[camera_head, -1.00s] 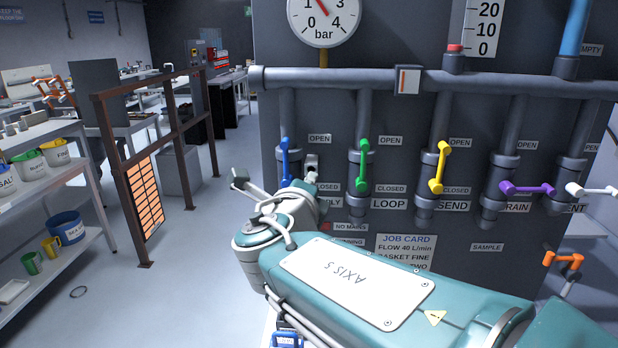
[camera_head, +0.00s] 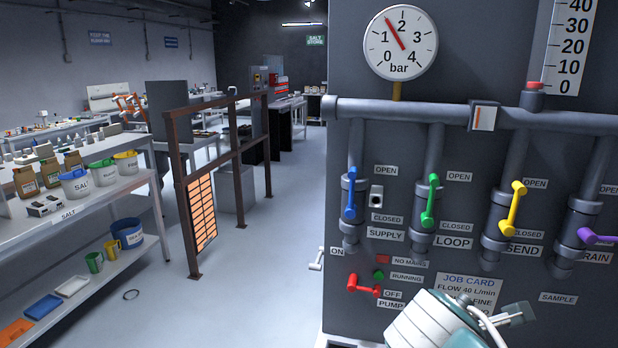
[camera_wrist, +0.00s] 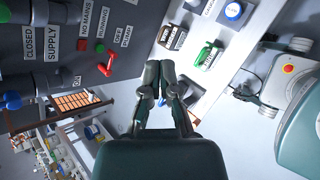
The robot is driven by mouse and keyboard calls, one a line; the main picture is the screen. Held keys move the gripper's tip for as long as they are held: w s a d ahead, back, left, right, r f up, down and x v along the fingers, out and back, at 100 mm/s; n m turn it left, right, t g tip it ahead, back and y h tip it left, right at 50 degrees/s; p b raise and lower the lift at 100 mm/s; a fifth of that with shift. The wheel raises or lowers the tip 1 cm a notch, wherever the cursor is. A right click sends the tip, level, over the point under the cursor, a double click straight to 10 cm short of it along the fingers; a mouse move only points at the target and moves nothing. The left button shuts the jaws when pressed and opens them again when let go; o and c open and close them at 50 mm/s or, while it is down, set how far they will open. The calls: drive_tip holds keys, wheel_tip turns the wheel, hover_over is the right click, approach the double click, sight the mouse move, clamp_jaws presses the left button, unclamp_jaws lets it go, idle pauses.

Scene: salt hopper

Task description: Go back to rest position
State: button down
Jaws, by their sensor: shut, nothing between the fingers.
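My gripper (camera_wrist: 172,38) shows in the wrist view with its two dark fingers drawn together at the tips and nothing between them. In the head view part of my teal and white arm is at the lower right, in front of the job card, with a grey end part pointing right. My gripper is clear of the panel's valve handles. The blue supply handle (camera_head: 350,199), green loop handle (camera_head: 430,200) and yellow send handle (camera_head: 514,208) are near upright. The purple handle (camera_head: 597,237) lies sideways at the right edge.
The red pump lever (camera_head: 364,286) is low on the panel. A pressure gauge (camera_head: 400,42) hangs above the pipe. A brown rail frame (camera_head: 179,150) and a shelf with tubs (camera_head: 150,187) stand left. Open floor (camera_head: 255,270) lies between them and the panel.

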drive_tip(key=s+a+f+m+g+y, duration=0.1)
drive_tip(key=s+a+f+m+y, duration=0.1)
drive_tip(key=m, duration=0.7)
drive_tip(key=s+a+f+m+g+y, duration=0.1)
drive_tip(key=s+a+f+m+y, duration=0.1)
drive_tip(key=s+m, duration=0.4)
wheel_tip(320, 180, down, 2)
drive_tip(key=m+y, duration=0.1)
drive_tip(key=m, duration=0.3)
drive_tip(key=shift+s+a+y, duration=0.15)
drive_tip(key=shift+s+y, duration=0.15)
drive_tip(key=shift+s, duration=0.05)
